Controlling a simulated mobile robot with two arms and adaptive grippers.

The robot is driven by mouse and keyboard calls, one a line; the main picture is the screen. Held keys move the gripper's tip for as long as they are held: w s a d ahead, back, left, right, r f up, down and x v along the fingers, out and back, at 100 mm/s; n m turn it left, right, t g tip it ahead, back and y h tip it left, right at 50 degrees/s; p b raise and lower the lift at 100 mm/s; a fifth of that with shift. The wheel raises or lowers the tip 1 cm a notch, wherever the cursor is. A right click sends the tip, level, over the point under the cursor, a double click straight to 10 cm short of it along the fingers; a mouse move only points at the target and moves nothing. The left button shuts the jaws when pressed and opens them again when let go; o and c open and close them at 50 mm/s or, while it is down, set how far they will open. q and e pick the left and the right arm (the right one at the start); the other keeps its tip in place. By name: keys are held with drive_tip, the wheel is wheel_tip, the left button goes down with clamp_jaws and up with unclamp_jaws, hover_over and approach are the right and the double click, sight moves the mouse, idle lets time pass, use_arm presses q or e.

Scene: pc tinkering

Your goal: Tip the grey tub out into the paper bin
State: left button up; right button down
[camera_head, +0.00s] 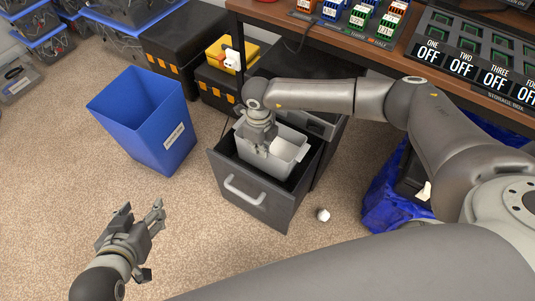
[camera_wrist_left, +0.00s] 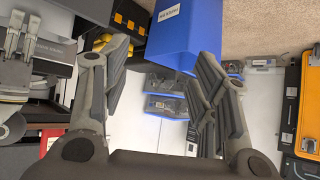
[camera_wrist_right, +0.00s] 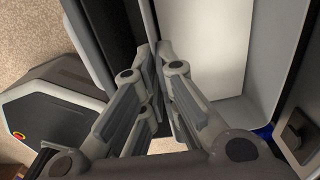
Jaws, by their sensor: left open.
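The grey tub (camera_head: 287,150) sits upright inside an open dark drawer (camera_head: 245,195). Its pale inside and rim also show in the right wrist view (camera_wrist_right: 205,45). My right gripper (camera_head: 262,148) reaches down at the tub's left side. Its fingers (camera_wrist_right: 158,60) are close together with the tub's wall between them. The blue paper bin (camera_head: 140,125) stands upright on the floor left of the drawer, with a white label; it also shows in the left wrist view (camera_wrist_left: 187,40). My left gripper (camera_head: 142,212) is open and empty, low in front of the bin.
A small white crumpled ball (camera_head: 323,214) lies on the carpet right of the drawer. Black cases (camera_head: 182,50) and a yellow container (camera_head: 222,52) stand behind the bin. A wooden desk (camera_head: 330,45) overhangs the back right. Carpet between bin and left gripper is clear.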

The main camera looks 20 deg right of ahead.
drive_tip(key=shift+r+p, duration=0.45)
drive_tip(key=shift+r, duration=0.25)
drive_tip(key=shift+r+p, duration=0.55)
drive_tip(key=shift+r, duration=0.1)
drive_tip(key=shift+r+p, duration=0.45)
drive_tip(key=shift+r, duration=0.15)
use_arm(q)
drive_tip(key=s+a+f+g+y, duration=0.1)
drive_tip(key=s+a+f+g, duration=0.15)
drive_tip(key=s, duration=0.25)
drive_tip(key=s+a+f+g+y, duration=0.1)
drive_tip(key=s+g, duration=0.3)
drive_tip(key=s, duration=0.2)
use_arm(e)
drive_tip(key=shift+r+p, duration=0.3)
drive_tip(key=shift+r, duration=0.1)
wheel_tip(320, 180, up, 2)
drive_tip(key=shift+p, duration=0.8)
drive_tip(key=shift+r, duration=0.35)
drive_tip(key=shift+r+p, duration=0.8)
use_arm(q)
wheel_tip(320, 180, down, 15)
drive_tip(key=p, duration=0.2)
drive_tip(key=shift+w+d+r+g, duration=0.15)
drive_tip(key=shift+w+g, duration=0.15)
drive_tip(key=shift+g, duration=0.05)
use_arm(e)
drive_tip(key=shift+r, duration=1.3)
